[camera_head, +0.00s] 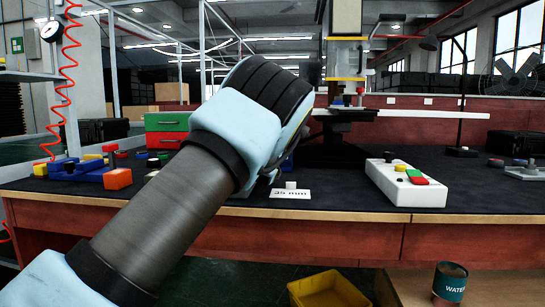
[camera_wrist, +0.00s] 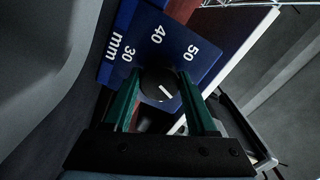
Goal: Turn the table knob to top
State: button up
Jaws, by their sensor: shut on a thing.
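The knob (camera_wrist: 156,80) is round and black with a short white line on its face. In the wrist view it sits at the edge of a blue panel (camera_wrist: 196,72) printed "30", "40", "50" and "mm". The white line slants toward the lower right of that view, on the side away from the numbers. My gripper (camera_wrist: 159,90) has its two green fingers on either side of the knob and is shut on it. In the head view my arm hides the gripper, and I cannot make out this knob or panel there.
A white "35 mm" card (camera_head: 290,193) lies near the table (camera_head: 330,201) edge. Right of it is a white box (camera_head: 405,188) with coloured buttons. Blue, yellow and orange blocks (camera_head: 117,179) and a green-and-red drawer box (camera_head: 167,122) stand left. A yellow bin (camera_head: 325,292) is below.

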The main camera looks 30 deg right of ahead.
jog(key=shift+n, duration=0.6)
jog(key=o, duration=1.4)
jog(key=shift+c, duration=0.2)
jog(key=shift+v, duration=3.75)
